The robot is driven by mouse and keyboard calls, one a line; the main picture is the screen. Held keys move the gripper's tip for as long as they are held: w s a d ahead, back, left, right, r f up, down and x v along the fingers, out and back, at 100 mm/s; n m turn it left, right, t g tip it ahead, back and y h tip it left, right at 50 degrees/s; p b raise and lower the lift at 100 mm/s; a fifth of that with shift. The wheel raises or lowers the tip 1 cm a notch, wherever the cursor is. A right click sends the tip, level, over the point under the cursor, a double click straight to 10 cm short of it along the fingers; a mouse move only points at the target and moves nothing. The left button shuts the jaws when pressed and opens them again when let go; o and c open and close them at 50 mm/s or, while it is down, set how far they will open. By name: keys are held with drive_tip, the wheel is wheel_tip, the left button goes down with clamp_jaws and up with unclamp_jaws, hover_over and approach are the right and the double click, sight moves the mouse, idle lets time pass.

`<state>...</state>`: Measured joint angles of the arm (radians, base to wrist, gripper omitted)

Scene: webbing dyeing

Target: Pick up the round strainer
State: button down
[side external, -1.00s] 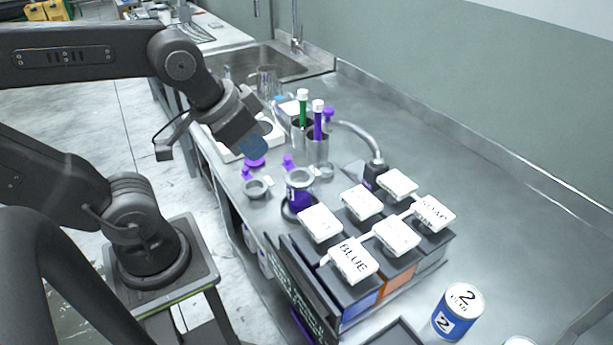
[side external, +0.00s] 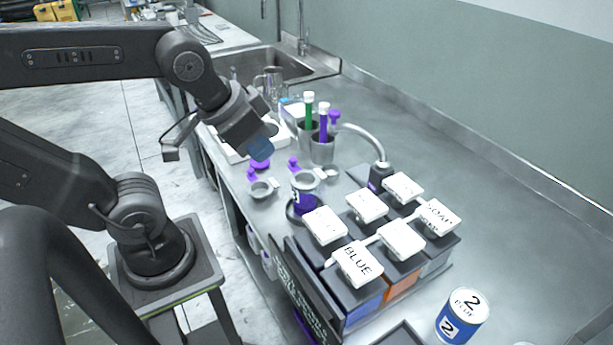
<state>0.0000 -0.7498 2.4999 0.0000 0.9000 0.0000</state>
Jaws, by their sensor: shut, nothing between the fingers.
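A small round grey strainer-like cup (side external: 262,189) sits on the steel counter near its front edge. A similar round grey piece (side external: 306,181) rests on top of a purple jar (side external: 304,200). I cannot tell for sure which one is the round strainer. My gripper (side external: 264,150) has blue fingertips and is shut and empty. It is above the counter, up and behind the grey cup in the picture, apart from both round pieces. It overlaps the white tray in the picture.
Purple pieces (side external: 293,164) stand near the cup. Steel beakers (side external: 322,150) with green and purple tubes stand behind. Lidded boxes (side external: 358,263) fill the front right, beside a curved pipe (side external: 366,137). A blue can (side external: 461,316) stands right.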

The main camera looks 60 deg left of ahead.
drive_tip(key=c, duration=1.8)
unclamp_jaws()
drive_tip(key=o, duration=1.8)
drive_tip(key=n+g+y, duration=0.3)
drive_tip(key=n, duration=0.6)
approach(306, 177)
drive_tip(key=x, duration=0.3)
drive_tip(key=shift+s+f, duration=0.25)
drive_tip(key=shift+f, duration=0.2)
drive_tip(key=shift+t, duration=0.3)
drive_tip(key=shift+x, duration=2.7)
